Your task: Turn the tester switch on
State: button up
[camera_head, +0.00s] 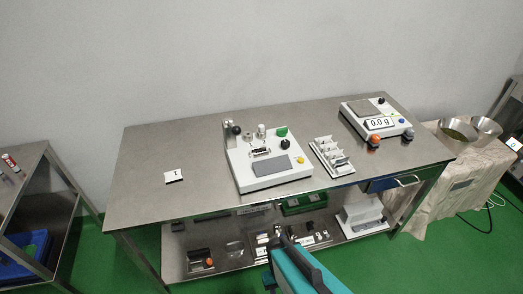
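The white device that looks like the tester (240,166) stands on the middle of the steel table. On its top are a black knob (285,144), a green part (282,132), a yellow button (300,160), a grey plate (271,166) and a black ball (236,130) by an upright post at the back left. I cannot tell which of these is the switch or how it is set. A teal and dark part of my arm (296,268) rises at the bottom, in front of the table. My gripper cannot be made out.
A white rack (332,157) stands right of the device. A scale (362,110) reading 0.0 g is at the back right. A small card (174,176) lies on the left of the steel table (150,150), with bare room around it. Several items fill the lower shelf.

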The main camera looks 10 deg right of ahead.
aim_at(282, 132)
jog(key=u, duration=0.65)
jog(key=k, duration=0.35)
jog(key=u, duration=0.1)
